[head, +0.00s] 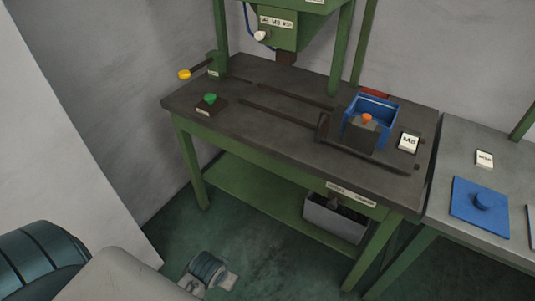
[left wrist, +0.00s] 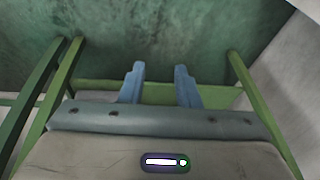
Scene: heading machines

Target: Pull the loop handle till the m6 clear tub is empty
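No loop handle and no clear tub can be made out for sure. A blue open-topped box (head: 380,107) sits on the dark bench, with a grey block (head: 361,133) carrying an orange knob (head: 367,118) before it. A white label card (head: 408,143) stands to its right; its text looks like M5 or M6. A grey bin (head: 336,219) is below the bench, under a small front-edge label too small to read. My left gripper (left wrist: 160,68) is open and empty in the left wrist view, above the floor near green frame bars. My right gripper is not in view.
The green machine head (head: 278,27) hangs over the bench (head: 240,110). A yellow-knobbed lever (head: 184,74) juts out at its left end, near a green button (head: 210,98). The floor before the bench is mostly clear.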

